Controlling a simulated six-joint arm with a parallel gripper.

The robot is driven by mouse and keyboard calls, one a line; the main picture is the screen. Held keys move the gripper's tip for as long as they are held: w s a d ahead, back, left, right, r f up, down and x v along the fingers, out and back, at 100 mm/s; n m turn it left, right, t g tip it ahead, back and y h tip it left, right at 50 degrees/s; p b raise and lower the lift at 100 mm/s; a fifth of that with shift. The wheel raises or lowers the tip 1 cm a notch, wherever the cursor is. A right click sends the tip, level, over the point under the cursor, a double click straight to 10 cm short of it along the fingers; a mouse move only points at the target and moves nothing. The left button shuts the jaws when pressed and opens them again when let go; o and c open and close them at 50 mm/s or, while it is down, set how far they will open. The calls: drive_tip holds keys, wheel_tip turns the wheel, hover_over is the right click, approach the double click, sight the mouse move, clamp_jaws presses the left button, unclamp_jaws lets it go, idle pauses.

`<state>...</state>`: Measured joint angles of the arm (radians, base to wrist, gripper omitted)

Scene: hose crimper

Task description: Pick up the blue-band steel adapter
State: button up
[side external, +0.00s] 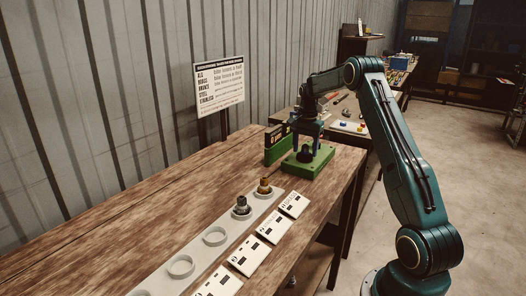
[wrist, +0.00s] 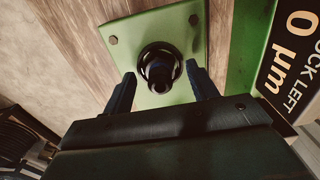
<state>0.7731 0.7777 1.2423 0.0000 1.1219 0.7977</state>
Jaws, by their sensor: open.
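My gripper (side external: 307,142) is over the green fixture (side external: 318,168) on the wooden bench. In the wrist view my gripper (wrist: 161,84) is open, its two dark blue fingers on either side of a black round part (wrist: 160,68) that stands on the green plate (wrist: 190,40). I cannot tell whether the fingers touch it. A dark grey metal fitting (side external: 242,207) and a brass-coloured fitting (side external: 264,186) stand at the far end of the pale holder strip. No blue band can be made out on any fitting.
The pale strip has empty rings (side external: 181,266) nearer the camera. White cards (side external: 272,228) lie along its right side. An upright green block (side external: 278,146) with a black label stands left of the fixture. A sign (side external: 219,82) stands behind. The bench's left part is clear.

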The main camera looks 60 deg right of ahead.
sight(305, 145)
drive_tip(key=c, duration=1.2)
drive_tip(key=shift+o, duration=0.2)
drive_tip(key=shift+r, duration=0.2)
wheel_tip(305, 145, up, 20)
drive_tip(key=shift+f, duration=0.15)
idle(0.3)
